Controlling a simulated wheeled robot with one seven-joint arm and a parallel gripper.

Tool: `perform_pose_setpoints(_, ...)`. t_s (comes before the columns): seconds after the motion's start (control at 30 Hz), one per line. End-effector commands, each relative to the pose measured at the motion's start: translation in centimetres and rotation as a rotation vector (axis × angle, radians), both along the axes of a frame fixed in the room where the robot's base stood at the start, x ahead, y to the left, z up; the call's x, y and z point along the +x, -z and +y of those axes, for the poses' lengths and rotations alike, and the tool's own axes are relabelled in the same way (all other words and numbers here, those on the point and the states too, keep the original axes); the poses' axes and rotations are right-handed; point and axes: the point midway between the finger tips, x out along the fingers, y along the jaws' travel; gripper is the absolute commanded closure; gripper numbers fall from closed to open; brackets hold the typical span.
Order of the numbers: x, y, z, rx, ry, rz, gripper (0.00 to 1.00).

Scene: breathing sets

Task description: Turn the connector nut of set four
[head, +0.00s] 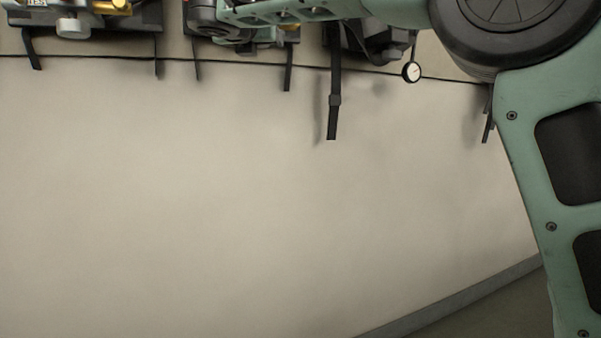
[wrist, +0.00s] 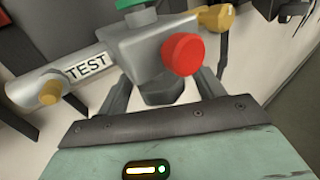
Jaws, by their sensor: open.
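In the wrist view my gripper (wrist: 164,88) is open, with one dark finger on each side of a dark connector nut (wrist: 164,92). The nut sits under a grey valve body (wrist: 140,50) with a red knob (wrist: 183,54). I cannot tell whether the fingers touch the nut. No set number is readable, so I cannot tell which set this is. The head view does not show the fingertips clearly.
In the head view, breathing sets with dark straps (head: 333,100) hang along the top of a pale wall (head: 200,200). A small round gauge (head: 411,72) hangs near my arm. A yellow fitting (wrist: 215,18) is close by in the wrist view. The lower wall is clear.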

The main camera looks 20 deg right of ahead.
Motion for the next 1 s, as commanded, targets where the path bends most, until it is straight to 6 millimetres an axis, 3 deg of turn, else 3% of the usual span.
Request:
perform_pose_setpoints(0.23,-0.1,0.6,-0.3,0.001,-0.187,-0.004,0.33)
perform_pose_setpoints(1.0,0.1,-0.8,-0.1,-0.009,-0.728,0.000,0.33)
